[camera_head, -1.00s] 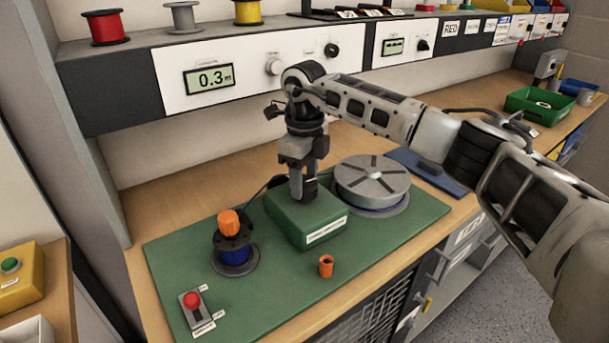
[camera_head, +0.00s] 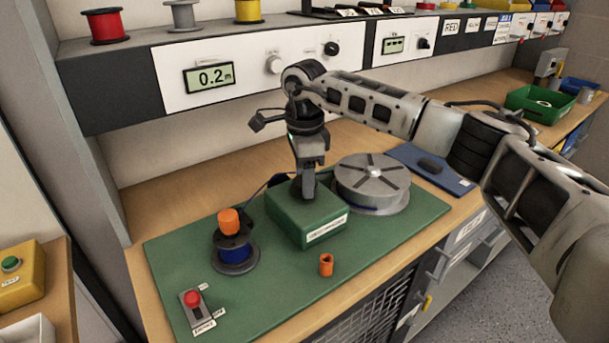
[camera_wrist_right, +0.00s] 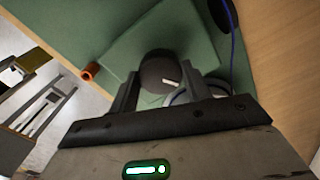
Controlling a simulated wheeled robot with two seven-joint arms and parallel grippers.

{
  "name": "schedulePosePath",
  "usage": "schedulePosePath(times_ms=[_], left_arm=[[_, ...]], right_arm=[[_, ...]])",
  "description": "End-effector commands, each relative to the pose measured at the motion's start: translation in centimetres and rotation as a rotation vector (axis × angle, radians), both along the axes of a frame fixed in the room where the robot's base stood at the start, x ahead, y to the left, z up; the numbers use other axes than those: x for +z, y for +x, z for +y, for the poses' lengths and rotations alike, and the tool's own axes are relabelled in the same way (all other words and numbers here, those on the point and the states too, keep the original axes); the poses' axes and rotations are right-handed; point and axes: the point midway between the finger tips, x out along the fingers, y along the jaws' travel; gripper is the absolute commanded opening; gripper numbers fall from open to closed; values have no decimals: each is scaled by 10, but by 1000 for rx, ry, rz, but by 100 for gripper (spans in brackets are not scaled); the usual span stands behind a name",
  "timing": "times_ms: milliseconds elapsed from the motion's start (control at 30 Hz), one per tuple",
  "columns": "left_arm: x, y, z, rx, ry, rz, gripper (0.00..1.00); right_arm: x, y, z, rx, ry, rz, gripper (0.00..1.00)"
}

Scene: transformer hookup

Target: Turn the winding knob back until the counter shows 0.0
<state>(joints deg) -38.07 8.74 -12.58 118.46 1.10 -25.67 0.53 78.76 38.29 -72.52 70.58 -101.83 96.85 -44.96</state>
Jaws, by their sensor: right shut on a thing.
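The counter (camera_head: 209,78) on the white panel shows 0.2 m in the head view. My right gripper (camera_head: 307,192) points down at the top of the green box (camera_head: 305,222). In the right wrist view, the dark round winding knob (camera_wrist_right: 158,74) with a white mark sits between the fingers of my right gripper (camera_wrist_right: 160,85), which is shut on it. In the head view the fingers hide the knob. My left gripper is not in view.
A blue-wire spool with an orange cap (camera_head: 229,222) stands left of the box. A grey reel (camera_head: 372,181) stands close on its right. An orange sleeve (camera_head: 326,264) and a red-button switch (camera_head: 194,303) sit nearer the front of the green mat (camera_head: 270,290).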

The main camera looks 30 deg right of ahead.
Motion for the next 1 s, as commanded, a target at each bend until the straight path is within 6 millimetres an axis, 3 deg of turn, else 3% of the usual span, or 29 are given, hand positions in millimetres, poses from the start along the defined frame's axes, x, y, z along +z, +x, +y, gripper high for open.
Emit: schedulePosePath(times_ms=[533,567,633,1000], left_arm=[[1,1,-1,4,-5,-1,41],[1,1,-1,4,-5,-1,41],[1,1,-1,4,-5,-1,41],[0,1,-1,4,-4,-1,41]], right_arm=[[3,1,0,26,4,-8,25],[3,2,0,26,4,-8,51],[3,1,0,26,3,-8,70],[6,1,0,26,1,-4,70]])
